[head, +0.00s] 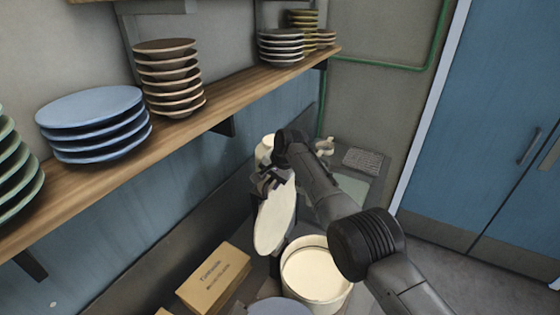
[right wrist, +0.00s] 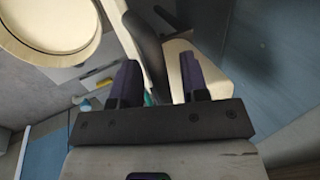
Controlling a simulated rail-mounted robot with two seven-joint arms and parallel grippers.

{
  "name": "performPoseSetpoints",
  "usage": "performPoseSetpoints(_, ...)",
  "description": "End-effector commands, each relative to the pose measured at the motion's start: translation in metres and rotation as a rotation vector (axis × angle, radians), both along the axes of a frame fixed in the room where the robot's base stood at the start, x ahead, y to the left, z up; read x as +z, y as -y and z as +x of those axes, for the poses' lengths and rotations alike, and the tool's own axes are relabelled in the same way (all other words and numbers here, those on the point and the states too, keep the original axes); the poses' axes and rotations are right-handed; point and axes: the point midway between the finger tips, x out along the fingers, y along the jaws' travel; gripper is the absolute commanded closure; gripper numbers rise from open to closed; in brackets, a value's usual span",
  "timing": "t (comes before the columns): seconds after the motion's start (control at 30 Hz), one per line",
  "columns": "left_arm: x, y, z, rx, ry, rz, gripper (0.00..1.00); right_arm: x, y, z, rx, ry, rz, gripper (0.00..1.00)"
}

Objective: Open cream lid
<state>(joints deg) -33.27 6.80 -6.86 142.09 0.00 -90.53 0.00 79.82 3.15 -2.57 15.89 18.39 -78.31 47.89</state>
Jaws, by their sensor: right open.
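The cream round bin (head: 318,272) stands low in the middle of the head view, with its round top facing up. Its cream lid (head: 276,220) stands steeply raised on the bin's left side. My right gripper (head: 270,180) is at the upper edge of the lid, with its arm coming in from the right. In the right wrist view its two fingers (right wrist: 158,85) are apart, and a thin edge, apparently the lid's, shows between them. Whether a finger touches it I cannot tell. The bin's round top (right wrist: 50,22) shows at the upper left there. My left gripper is out of view.
A cardboard box (head: 213,277) lies left of the bin. A wooden shelf (head: 225,95) with stacked blue plates (head: 95,118) and brown bowls (head: 170,75) runs along the wall above. Blue doors (head: 490,130) stand at the right, with clear floor before them.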

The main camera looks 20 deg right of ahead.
Motion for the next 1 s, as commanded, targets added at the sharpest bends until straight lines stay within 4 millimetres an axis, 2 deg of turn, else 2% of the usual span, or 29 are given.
performPoseSetpoints(0.03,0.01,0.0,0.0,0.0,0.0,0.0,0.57,0.008,0.001,0.0,0.0,0.002,0.001,0.59)
performPoseSetpoints(0.27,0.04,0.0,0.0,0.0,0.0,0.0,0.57,0.029,0.006,-0.008,-0.002,0.001,-0.001,0.59)
performPoseSetpoints(0.3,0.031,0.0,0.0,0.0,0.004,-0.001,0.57,0.028,0.008,-0.01,-0.002,0.005,-0.001,0.59)
performPoseSetpoints(0.73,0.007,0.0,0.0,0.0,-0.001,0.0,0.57,0.097,0.027,-0.033,-0.002,0.005,0.0,0.59)
performPoseSetpoints(1.0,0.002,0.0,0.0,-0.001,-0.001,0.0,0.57,0.119,0.032,-0.04,-0.001,0.002,-0.001,0.59)
